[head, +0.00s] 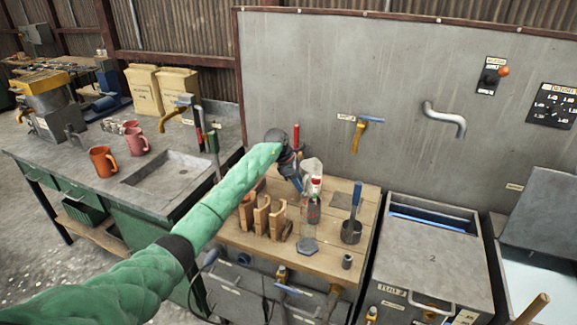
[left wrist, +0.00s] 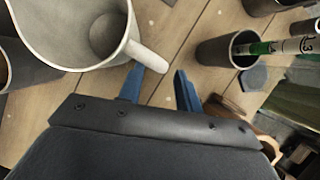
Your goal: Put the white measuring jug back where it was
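In the left wrist view the jug (left wrist: 62,32) is at the upper left, seen from above, and looks empty. Its handle points toward my left gripper (left wrist: 158,75). The gripper's two blue fingers are apart, and the handle's end lies just ahead of the gap, close to the left-hand finger. I cannot tell whether they touch. In the head view my left gripper (head: 297,182) is low over the worktop. My right gripper is not in view.
A dark cup (left wrist: 215,57) is to the right in the wrist view. Mugs (head: 104,160) stand on the left bench.

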